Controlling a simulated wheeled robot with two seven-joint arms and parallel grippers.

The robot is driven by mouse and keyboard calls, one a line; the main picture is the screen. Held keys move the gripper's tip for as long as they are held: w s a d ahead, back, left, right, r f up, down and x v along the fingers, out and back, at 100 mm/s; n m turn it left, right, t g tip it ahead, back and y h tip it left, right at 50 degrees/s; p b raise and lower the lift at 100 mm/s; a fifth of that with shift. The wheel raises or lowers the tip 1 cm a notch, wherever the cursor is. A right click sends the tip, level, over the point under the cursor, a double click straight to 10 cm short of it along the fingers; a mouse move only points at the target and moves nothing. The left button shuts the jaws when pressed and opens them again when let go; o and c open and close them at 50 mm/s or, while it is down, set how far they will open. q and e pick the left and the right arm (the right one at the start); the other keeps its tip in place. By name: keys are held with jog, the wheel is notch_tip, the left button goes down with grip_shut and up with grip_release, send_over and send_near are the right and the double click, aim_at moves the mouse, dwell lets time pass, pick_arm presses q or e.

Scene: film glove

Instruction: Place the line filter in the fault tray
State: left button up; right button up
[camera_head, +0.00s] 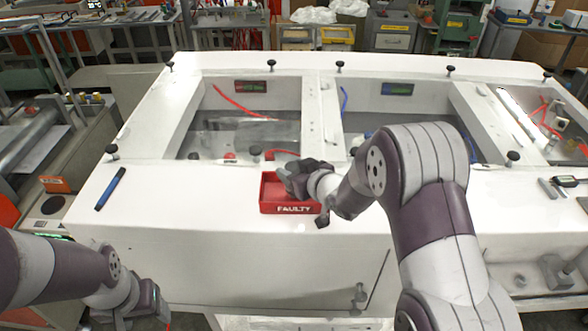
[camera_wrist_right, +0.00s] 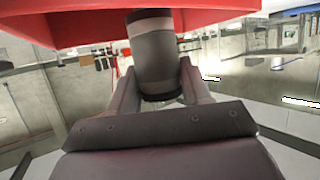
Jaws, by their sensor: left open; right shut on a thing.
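The red fault tray (camera_head: 289,208), marked "FAULTY", sits on the white bench top near its front edge. My right gripper (camera_head: 295,178) is over the tray's right part, coming in from the right. In the right wrist view that gripper (camera_wrist_right: 158,75) is shut on the line filter (camera_wrist_right: 153,55), a grey cylinder with dark and pale bands. The red tray (camera_wrist_right: 60,30) fills the top of that view, behind the filter; whether they touch I cannot tell. In the head view the gripper largely hides the filter. My left gripper (camera_head: 140,312) is open, low in front of the bench.
A blue pen-like tool (camera_head: 110,188) lies on the bench to the left. Black knobs, such as one (camera_head: 112,150) at the left, stand up from the bench. Recessed glass bays (camera_head: 245,125) lie behind the tray. A caliper (camera_head: 550,188) lies far right.

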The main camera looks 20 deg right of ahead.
jog(key=shift+f, duration=0.25)
jog(key=o, duration=1.1)
jog(key=shift+c, duration=0.2)
jog(key=shift+r, duration=0.1)
jog(key=shift+r, duration=0.3)
jog(key=shift+s+d, duration=0.2)
jog(key=shift+s, duration=0.15)
jog(key=b+v, duration=0.2)
jog(key=v, duration=0.9)
jog(key=s+d+f+m+g+h, duration=0.2)
jog(key=s+f+m+g+h, duration=0.1)
jog(key=s+f+g+h, duration=0.25)
jog(key=s+a+f+g, duration=0.1)
jog(key=s+f+g, duration=0.1)
jog(key=s, duration=0.3)
jog(key=s+a+f+g+y, duration=0.1)
jog(key=s+a+f+g, duration=0.1)
jog(key=s, duration=0.3)
jog(key=shift+s+a+m+g, duration=0.3)
jog(key=shift+s+g, duration=0.1)
jog(key=shift+g, duration=0.45)
